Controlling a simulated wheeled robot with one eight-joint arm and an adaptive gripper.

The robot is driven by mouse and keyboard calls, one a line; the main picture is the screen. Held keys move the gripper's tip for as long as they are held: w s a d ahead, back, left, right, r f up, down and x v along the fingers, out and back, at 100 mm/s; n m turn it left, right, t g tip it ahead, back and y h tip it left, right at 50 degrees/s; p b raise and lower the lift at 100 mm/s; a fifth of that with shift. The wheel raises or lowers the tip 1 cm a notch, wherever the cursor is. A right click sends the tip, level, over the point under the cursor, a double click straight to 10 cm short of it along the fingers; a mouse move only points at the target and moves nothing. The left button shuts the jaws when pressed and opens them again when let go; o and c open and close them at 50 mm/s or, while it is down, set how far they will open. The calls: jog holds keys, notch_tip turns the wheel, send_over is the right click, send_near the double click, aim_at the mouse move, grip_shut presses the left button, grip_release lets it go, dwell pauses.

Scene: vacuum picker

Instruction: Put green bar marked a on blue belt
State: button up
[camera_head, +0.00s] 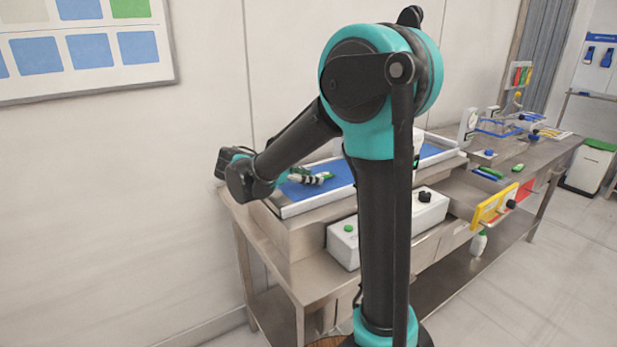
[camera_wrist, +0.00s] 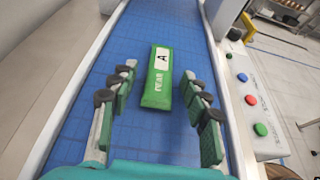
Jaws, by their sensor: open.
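In the wrist view, a green bar (camera_wrist: 157,88) marked with a black A on a white label lies flat on the blue belt (camera_wrist: 105,45). My gripper (camera_wrist: 157,84) is open, with its fingers on both sides of the bar and visible gaps between them and it. In the head view, my gripper (camera_head: 308,177) is low over the left end of the blue belt (camera_head: 340,170). My arm hides part of the belt there.
Pale rails edge the belt. A white control box (camera_head: 345,245) with buttons and a knob stands along its front side.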

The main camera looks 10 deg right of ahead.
jog(key=shift+r, duration=0.1)
jog(key=shift+a+r, duration=0.1)
jog(key=shift+a, duration=0.15)
jog(key=v, duration=1.1)
jog(key=shift+s+a+r, duration=0.1)
jog(key=shift+s+a, duration=0.05)
jog(key=shift+s, duration=0.05)
